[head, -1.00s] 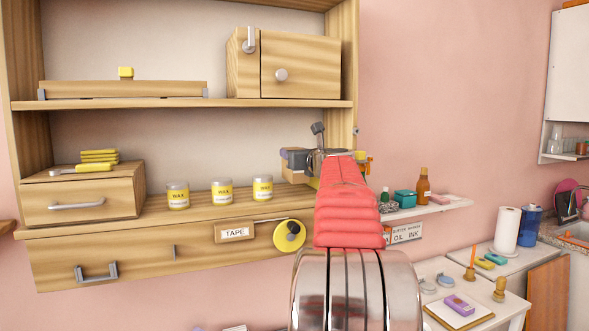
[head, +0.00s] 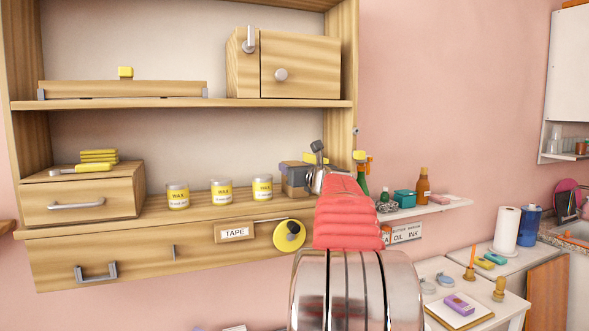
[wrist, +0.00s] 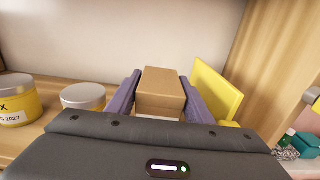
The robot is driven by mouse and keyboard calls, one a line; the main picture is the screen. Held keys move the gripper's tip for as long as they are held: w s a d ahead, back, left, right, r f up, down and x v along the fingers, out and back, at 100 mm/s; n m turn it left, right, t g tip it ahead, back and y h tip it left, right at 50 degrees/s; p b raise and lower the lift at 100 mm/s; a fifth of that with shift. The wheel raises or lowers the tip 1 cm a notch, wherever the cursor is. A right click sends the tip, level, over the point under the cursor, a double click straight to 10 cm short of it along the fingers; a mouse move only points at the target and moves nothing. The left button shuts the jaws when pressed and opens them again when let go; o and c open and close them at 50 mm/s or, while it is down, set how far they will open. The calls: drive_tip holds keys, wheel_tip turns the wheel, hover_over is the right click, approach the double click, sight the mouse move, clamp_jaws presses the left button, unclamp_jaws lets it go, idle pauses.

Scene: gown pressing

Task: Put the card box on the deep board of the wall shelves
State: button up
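The brown card box (wrist: 162,88) sits between the two purple fingers of my gripper (wrist: 160,95) in the wrist view, with a white label low on its near side. My gripper looks shut on it. In the head view the card box (head: 295,188) is partly hidden by my gripper (head: 300,168), just right of the wax jars. It is over the deep board (head: 215,212) of the wall shelves, its bottom about level with the jars' bases. I cannot tell whether it touches the board.
Several wax jars (head: 222,190) stand left of the box. A yellow panel (wrist: 217,90) stands close right of my gripper, near the shelf's side wall (wrist: 268,60). A shelf above (head: 190,103) overhangs. A tape roll (head: 289,235) hangs below the board.

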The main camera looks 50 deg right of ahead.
drive_tip(key=o, duration=0.3)
drive_tip(key=shift+o, duration=0.2)
drive_tip(key=shift+r, duration=0.1)
drive_tip(key=v, duration=1.2)
idle(0.6)
